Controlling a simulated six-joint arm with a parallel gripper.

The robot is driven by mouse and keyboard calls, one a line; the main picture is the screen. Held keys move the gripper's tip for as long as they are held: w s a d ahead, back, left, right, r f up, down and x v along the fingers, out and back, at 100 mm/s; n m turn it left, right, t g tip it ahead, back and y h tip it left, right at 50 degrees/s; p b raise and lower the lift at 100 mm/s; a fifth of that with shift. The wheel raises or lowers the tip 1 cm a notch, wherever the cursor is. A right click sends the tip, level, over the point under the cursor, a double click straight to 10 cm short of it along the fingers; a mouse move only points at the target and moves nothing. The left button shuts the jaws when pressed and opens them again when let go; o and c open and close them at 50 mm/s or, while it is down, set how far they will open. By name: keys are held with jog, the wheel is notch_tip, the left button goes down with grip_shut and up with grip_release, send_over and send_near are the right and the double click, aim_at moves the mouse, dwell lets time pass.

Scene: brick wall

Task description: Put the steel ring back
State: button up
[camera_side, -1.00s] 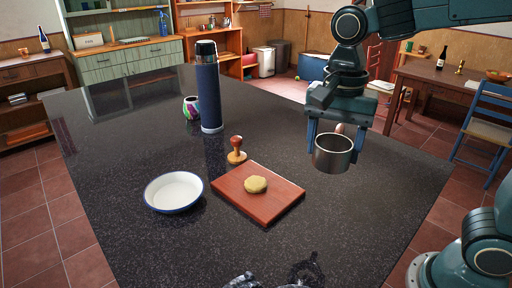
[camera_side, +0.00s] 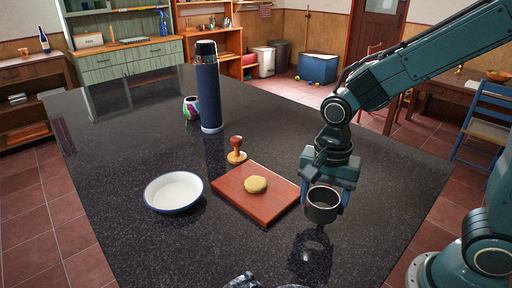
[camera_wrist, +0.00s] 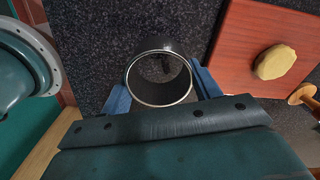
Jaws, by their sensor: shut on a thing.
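The steel ring (camera_side: 322,206) is a short open cylinder held upright between the fingers of my gripper (camera_side: 324,202). In the wrist view the ring (camera_wrist: 160,103) sits between the two blue fingers of my gripper (camera_wrist: 160,92), and the dark counter shows through it. My gripper is shut on the ring, to the right of the wooden board. The ring appears raised above the counter, with its reflection below it; the exact height is hard to tell.
A reddish board (camera_side: 236,204) bears a yellow dough piece (camera_side: 256,184). A wooden stamp (camera_side: 237,150), white dish (camera_side: 174,191), blue flask (camera_side: 207,88) and patterned cup (camera_side: 192,108) stand on the dark counter (camera_side: 110,160). A shiny object (camera_side: 243,281) is cut off at the front edge.

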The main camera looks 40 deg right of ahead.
jog(key=shift+f, duration=2.1)
jog(key=shift+f, duration=0.1)
jog(key=o, duration=1)
notch_tip(320, 180, up, 12)
jog(key=shift+r, duration=0.1)
jog(key=shift+d+r, duration=0.1)
